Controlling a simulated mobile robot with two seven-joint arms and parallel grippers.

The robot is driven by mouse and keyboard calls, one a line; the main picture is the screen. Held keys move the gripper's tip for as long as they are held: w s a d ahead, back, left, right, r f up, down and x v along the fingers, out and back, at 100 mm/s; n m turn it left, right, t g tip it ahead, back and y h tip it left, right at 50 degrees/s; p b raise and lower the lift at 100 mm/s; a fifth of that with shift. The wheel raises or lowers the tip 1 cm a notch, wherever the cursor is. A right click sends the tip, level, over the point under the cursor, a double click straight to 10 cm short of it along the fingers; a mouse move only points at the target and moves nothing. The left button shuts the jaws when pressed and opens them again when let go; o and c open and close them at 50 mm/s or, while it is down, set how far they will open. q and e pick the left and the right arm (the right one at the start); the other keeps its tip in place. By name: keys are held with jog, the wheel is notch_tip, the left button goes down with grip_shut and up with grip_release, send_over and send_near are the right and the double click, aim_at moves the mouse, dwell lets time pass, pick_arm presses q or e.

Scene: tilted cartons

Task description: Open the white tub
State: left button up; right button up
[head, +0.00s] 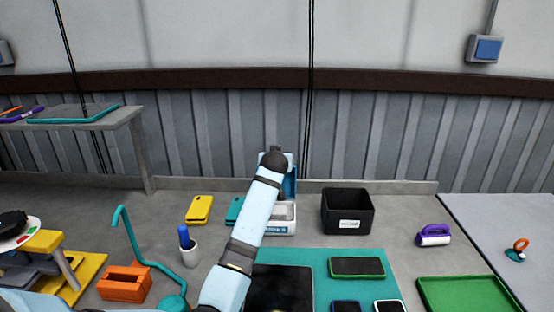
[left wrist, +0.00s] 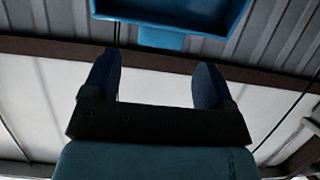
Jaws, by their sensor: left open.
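The white tub (head: 283,228) stands on the bench at the centre, partly behind my left arm, with a label on its front. Its inside shows from above. Its blue lid (head: 291,184) stands raised at the back, partly hidden by my wrist. In the left wrist view the lid (left wrist: 170,14) fills the top, with a tab on its near edge. My left gripper (left wrist: 155,82) is open, with nothing between its fingers and a gap to the lid. In the head view its fingers are hidden by my wrist. My right gripper is not in view.
A black bin (head: 347,213) stands just right of the tub. A teal mat (head: 310,262) with phones lies in front. A green tray (head: 465,295) is at right.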

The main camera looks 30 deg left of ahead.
pick_arm(q)
jog(key=x, duration=0.5)
jog(key=shift+x, duration=0.9)
jog(key=c, duration=1.3)
jog(key=shift+s+d+t+b, duration=0.3)
jog(key=shift+t+b, duration=0.1)
jog(key=shift+b, duration=0.15)
jog(key=shift+s+d+r+t+y, duration=0.2)
jog(key=shift+s+d, duration=0.1)
jog(key=shift+s, duration=0.2)
jog(key=shift+s+d+r+t+y, duration=0.1)
jog(key=shift+s+d+t+y, duration=0.15)
jog(key=shift+s, duration=0.2)
jog(key=shift+s+d+r+t+y+b, duration=0.2)
jog(key=shift+s+d+r+t+b, duration=0.1)
jog(key=shift+s+b, duration=0.2)
jog(key=shift+s+d+r+t+y+b, duration=0.15)
jog(key=shift+s+d+r+b, duration=0.1)
jog(key=shift+s+r+b, duration=0.15)
jog(key=shift+a, duration=0.1)
